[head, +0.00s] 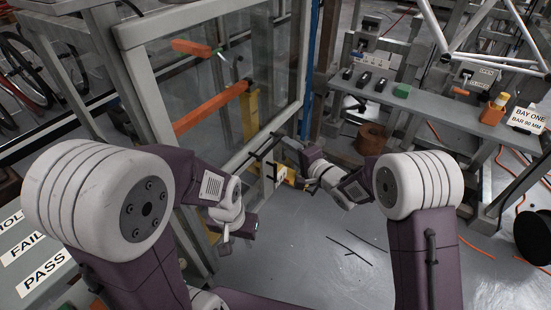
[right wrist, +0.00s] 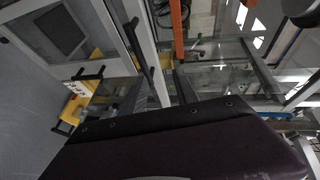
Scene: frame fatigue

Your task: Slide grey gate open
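The grey gate (head: 140,85) is a grey-framed panel with clear glazing, left of centre in the head view. A black bar handle (head: 262,147) is on its lower rail; a black handle on a grey frame also shows in the right wrist view (right wrist: 136,42). My right gripper (head: 287,148) is close to the handle's right end; I cannot tell whether they touch, and its fingers are unclear. My left gripper (head: 239,231) hangs lower, in front of the gate and apart from the handle, its fingers too small to judge. My dark purple housing covers the lower right wrist view.
A yellow block with a white label (right wrist: 76,97) is beside the handle. An orange bar (head: 210,110) shows behind the glass. A grey bench (head: 440,112) with small black and orange items stands right. Dark cables (head: 350,248) lie on the mostly clear floor.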

